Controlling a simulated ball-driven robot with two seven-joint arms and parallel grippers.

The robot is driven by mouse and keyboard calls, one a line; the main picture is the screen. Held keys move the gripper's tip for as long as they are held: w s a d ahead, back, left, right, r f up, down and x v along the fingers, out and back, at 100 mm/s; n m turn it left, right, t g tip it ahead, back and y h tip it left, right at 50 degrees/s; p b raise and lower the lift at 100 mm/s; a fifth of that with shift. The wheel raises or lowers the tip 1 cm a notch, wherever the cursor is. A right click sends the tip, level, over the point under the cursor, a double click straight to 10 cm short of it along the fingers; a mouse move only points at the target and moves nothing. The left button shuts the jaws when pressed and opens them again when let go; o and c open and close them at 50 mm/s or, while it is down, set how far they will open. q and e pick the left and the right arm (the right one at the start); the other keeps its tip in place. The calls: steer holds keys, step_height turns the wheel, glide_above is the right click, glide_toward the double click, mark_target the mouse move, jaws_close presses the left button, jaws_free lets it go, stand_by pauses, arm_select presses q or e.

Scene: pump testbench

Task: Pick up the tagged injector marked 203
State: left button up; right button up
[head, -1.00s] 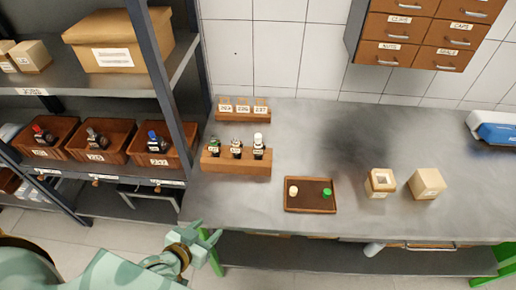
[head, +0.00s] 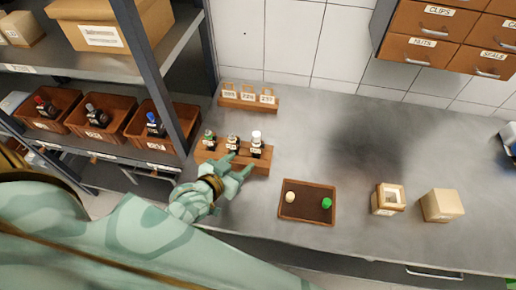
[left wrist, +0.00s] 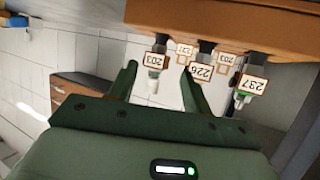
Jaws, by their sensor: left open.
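The wooden rack (head: 208,157) on the bench holds three upright tagged injectors. In the left wrist view, which shows the rack upside down, the injector tagged 203 (left wrist: 155,63) has a white cap. Beside it are 226 (left wrist: 202,70) and green-capped 257 (left wrist: 250,86). In the head view the white-capped injector (head: 256,139) is the rack's right one. My left gripper (head: 241,165) is open and empty at the rack's front side. In the wrist view the 203 injector appears between its two fingers (left wrist: 158,85), not gripped. My right gripper is out of view.
A smaller rack (head: 248,101) with tags stands behind. A brown tray (head: 307,213) with a white and a green cap lies right of the gripper. Two boxes (head: 388,199) (head: 441,205) stand farther right. Shelf bins (head: 160,127) are at left. The bench centre is clear.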

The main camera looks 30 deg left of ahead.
mark_target(253, 152)
arm_select(q)
steer(key=x, duration=0.5)
steer(key=shift+b, duration=0.3)
steer(key=shift+w+f, duration=0.1)
steer(key=b+x, duration=0.1)
steer(key=x, duration=0.3)
steer(key=shift+w+d+f, duration=0.2)
steer(key=shift+w+f, duration=0.05)
steer(key=shift+w, duration=0.25)
steer(key=shift+s, duration=0.1)
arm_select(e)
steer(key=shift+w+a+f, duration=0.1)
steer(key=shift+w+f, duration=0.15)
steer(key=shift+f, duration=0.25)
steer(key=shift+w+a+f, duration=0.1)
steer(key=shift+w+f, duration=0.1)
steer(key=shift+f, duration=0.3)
arm_select(q)
steer(key=c, duration=1)
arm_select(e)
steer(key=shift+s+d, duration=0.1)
